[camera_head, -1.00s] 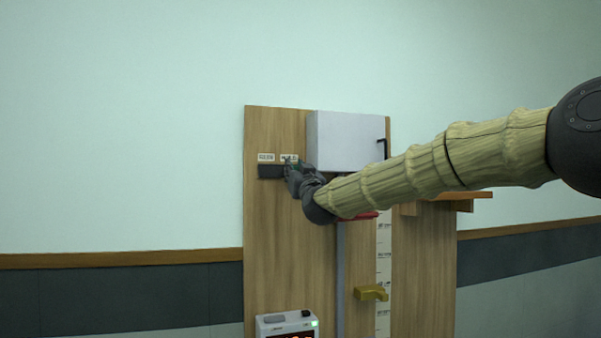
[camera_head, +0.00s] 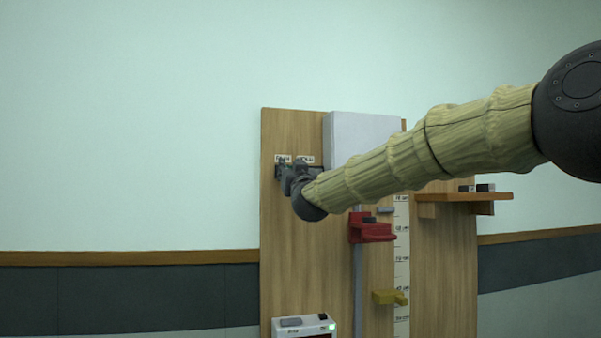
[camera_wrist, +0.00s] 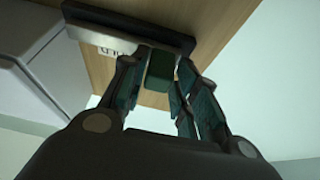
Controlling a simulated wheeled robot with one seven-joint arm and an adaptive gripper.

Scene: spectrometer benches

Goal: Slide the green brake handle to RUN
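The green brake handle (camera_wrist: 159,69) shows in the wrist view, sticking out from a dark rail (camera_wrist: 85,14) on the wooden board. My gripper (camera_wrist: 160,80) has a finger on each side of the handle and looks shut on it, with at most thin gaps. In the head view my gripper (camera_head: 287,180) is at the rail near the board's upper left, and it hides the handle. Two pale labels, a left one (camera_head: 283,158) and a right one (camera_head: 305,159), sit above the rail; their words are too small to read.
A grey box (camera_head: 365,135) is mounted right of the labels, behind my arm. Below are a red block (camera_head: 372,232), a yellow block (camera_head: 388,297) and a scale strip (camera_head: 402,270). A wooden shelf (camera_head: 465,196) juts out right. A device with a green light (camera_head: 303,325) stands low.

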